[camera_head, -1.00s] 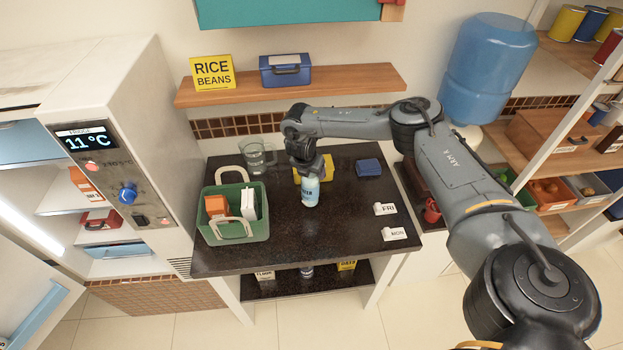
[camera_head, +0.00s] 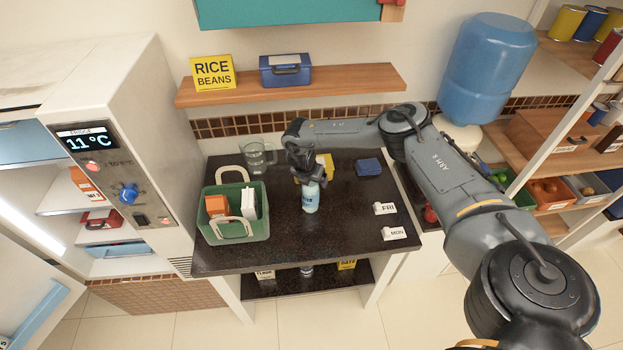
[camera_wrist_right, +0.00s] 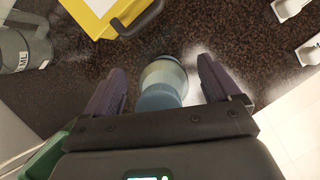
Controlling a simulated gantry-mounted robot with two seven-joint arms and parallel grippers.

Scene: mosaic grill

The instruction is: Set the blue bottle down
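The blue bottle (camera_head: 311,198), pale blue with a white label, is upright on the dark countertop (camera_head: 325,237), right of the green basket. My right gripper (camera_head: 308,178) is above and around its top. In the right wrist view, the bottle (camera_wrist_right: 162,82) is between the two fingers of the gripper (camera_wrist_right: 162,68). The fingers are spread, with a visible gap on each side of the bottle, so the gripper is open. The bottle's base is hidden in the wrist view. My left gripper is not in view.
The green basket (camera_head: 233,233) with cartons stands left of the bottle. A glass jug (camera_head: 257,157), a yellow box (camera_head: 327,162) and a blue box (camera_head: 368,167) are behind. White FRI (camera_head: 384,209) and MON (camera_head: 394,233) tags lie right. The front middle counter is clear.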

